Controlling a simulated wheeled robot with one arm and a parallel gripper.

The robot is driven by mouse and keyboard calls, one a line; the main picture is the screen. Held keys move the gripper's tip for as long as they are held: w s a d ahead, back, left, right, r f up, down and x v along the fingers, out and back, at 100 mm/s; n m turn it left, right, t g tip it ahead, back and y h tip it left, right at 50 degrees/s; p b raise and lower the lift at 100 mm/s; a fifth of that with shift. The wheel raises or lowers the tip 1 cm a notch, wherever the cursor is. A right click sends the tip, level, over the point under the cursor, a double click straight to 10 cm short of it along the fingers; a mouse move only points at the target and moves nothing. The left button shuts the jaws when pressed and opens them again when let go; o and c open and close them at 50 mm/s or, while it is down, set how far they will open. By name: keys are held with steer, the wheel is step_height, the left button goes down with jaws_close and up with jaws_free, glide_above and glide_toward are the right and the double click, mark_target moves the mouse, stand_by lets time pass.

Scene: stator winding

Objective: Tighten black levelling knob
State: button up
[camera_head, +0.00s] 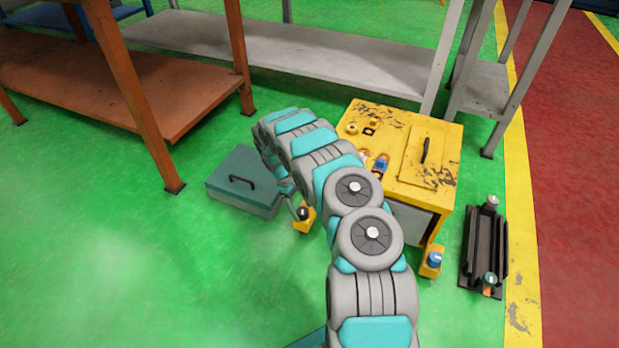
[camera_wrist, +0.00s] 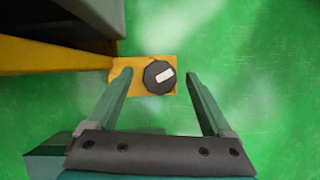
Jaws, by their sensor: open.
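My gripper (camera_wrist: 160,80) is open in the wrist view, with one finger on each side of the knob and a gap visible on both sides. In the head view the knob (camera_head: 303,213) shows small at the near left corner of the yellow cabinet (camera_head: 440,185), on its own yellow foot (camera_head: 303,226). My gripper's fingers are hard to make out there beside my arm.
A blue knob (camera_head: 434,259) is on another foot at the cabinet's right. A grey-teal toolbox (camera_head: 243,182) lies left of my arm. A black rack (camera_head: 484,247) stands on the right. An orange bench (camera_head: 150,105) and grey shelf (camera_head: 290,48) are behind. The front left floor is clear.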

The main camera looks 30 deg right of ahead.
steer(key=shift+s+n, duration=0.1)
steer(key=shift+n, duration=0.7)
steer(key=v, duration=0.8)
steer(key=s+a+r+m+b, duration=0.1)
steer(key=s+r+m+b, duration=0.1)
steer(key=s+r, duration=0.6)
steer(key=s+a+r+m+t+b, duration=0.1)
steer(key=s+r+m+b, duration=0.1)
steer(key=s+r, duration=0.6)
steer(key=shift+a+r+m, duration=0.2)
steer(key=shift+r+m, duration=0.7)
steer(key=shift+r, duration=1.85)
steer(key=shift+s, duration=0.1)
steer(key=shift+c, duration=0.2)
